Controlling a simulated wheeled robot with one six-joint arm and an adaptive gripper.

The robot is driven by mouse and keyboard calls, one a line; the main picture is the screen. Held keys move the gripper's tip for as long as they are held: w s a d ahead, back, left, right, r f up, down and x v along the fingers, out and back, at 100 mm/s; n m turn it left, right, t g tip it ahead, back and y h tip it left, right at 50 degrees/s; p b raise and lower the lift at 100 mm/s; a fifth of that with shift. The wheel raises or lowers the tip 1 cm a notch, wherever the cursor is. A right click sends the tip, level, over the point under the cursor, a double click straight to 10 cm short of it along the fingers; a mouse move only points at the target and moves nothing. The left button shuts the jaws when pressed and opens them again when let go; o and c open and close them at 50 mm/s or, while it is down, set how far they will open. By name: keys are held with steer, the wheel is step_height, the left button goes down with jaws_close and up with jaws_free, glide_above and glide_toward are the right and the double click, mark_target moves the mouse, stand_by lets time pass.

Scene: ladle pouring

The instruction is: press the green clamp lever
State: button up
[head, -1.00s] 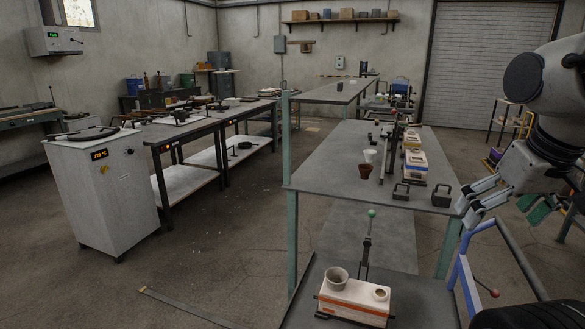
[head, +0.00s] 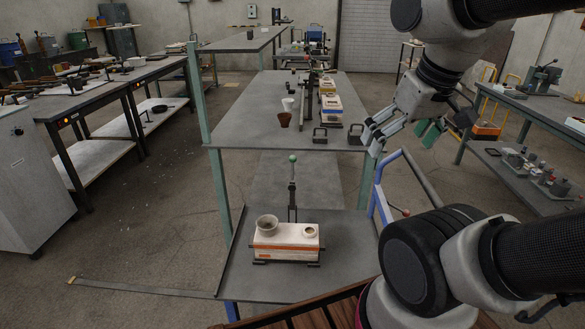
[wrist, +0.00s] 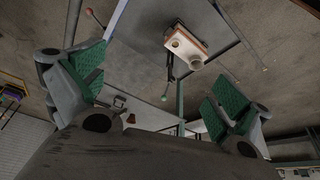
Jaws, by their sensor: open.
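The clamp lever (head: 292,195) stands upright behind a white and orange mould box, with a green ball knob (head: 292,158) on top. The box (head: 286,236) sits on the low front table, with a grey pouring cup (head: 267,225) and a small round opening on its top. My gripper (head: 402,134) is open and empty, to the right of the lever and apart from it. In the wrist view, its green-padded fingers (wrist: 160,90) are wide apart. The lever's green knob (wrist: 164,98) shows between them, well beyond the fingers.
A longer grey table (head: 250,110) behind carries cups, dark weights and more mould boxes. A blue-railed cart (head: 380,205) stands right of the low table. Workbenches line the left and right. Bare low-table surface (head: 345,245) lies right of the box.

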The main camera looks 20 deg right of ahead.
steer(key=shift+w+f, duration=0.1)
steer(key=shift+f, duration=0.2)
steer(key=c, duration=0.7)
steer(key=shift+w+a+f+g, duration=0.2)
steer(key=shift+w+f+g, duration=0.55)
steer(key=shift+f, duration=0.2)
steer(key=c, duration=0.7)
steer(key=shift+g, duration=0.75)
steer(key=w, duration=0.4)
steer(key=w+a+f, duration=0.1)
steer(key=w, duration=0.2)
jaws_close()
steer(key=w+a+f, duration=0.2)
steer(key=w, duration=0.8)
steer(key=w+a+f+y, duration=0.1)
steer(key=w+a+f, duration=0.1)
steer(key=w, duration=0.9)
steer(key=w+a+f, duration=0.2)
steer(key=w, duration=0.9)
steer(key=shift+w+a+n+y, duration=0.2)
steer(key=shift+a+n+y, duration=0.1)
steer(key=shift+n, duration=0.1)
steer(key=shift+f, duration=0.1)
